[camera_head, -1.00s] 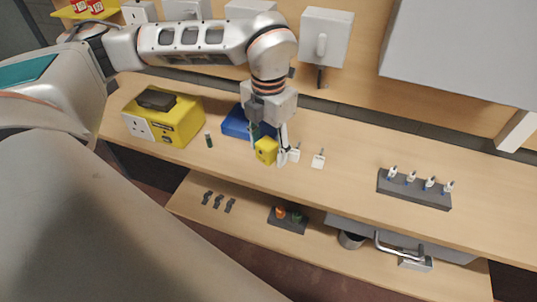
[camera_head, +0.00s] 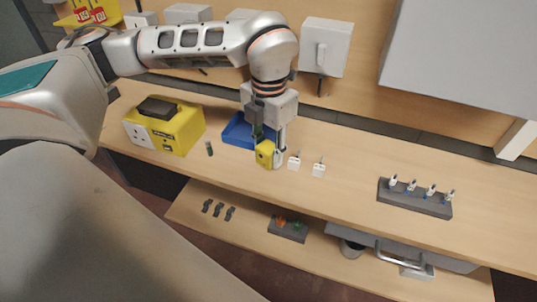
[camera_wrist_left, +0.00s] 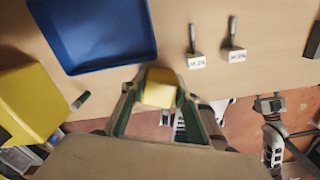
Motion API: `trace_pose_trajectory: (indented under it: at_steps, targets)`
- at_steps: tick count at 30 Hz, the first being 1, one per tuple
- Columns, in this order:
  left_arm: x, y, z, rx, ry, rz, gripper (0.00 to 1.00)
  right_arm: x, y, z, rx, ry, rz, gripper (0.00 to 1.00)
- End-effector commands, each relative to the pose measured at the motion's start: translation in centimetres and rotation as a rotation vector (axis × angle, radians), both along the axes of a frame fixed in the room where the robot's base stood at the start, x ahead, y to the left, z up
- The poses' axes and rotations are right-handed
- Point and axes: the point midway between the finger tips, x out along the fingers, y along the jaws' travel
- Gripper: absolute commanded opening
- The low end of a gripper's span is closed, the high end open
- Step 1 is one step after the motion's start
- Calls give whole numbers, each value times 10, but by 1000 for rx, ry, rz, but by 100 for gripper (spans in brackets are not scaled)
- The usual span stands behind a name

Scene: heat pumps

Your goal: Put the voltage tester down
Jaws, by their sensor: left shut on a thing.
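The voltage tester looks to be the small yellow block (camera_head: 264,153), with a dark mark on its face. My left gripper (camera_head: 271,157) is shut on it, low over the wooden worktop (camera_head: 345,180). The tester also shows between the fingers in the left wrist view (camera_wrist_left: 160,90). The blue tray (camera_head: 236,130) is just behind and left of the tester; the wrist view shows its empty inside (camera_wrist_left: 98,30). Whether the tester touches the worktop is unclear. My right gripper is not seen clearly in either view.
A large yellow box with sockets (camera_head: 178,132) stands left, with a small dark cylinder (camera_head: 209,148) near it. Two small white tagged pieces (camera_head: 294,163) lie right of the tester. A grey rack (camera_head: 415,198) stands further right; worktop between is clear.

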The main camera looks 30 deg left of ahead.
Motion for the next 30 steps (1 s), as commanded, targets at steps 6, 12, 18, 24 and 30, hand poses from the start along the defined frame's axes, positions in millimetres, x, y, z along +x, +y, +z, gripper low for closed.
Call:
trace_pose_trajectory:
  at_steps: [6,12,18,24,30]
  targets:
    - [1,-1,45,-1,-7,0,4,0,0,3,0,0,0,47]
    - [1,-1,100,-1,-9,-1,4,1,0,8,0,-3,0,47]
    - [1,0,147,-1,-7,1,4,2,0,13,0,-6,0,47]
    - [1,0,175,-1,-4,-1,4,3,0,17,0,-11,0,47]
    - [0,0,184,0,-2,-1,4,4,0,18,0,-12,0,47]
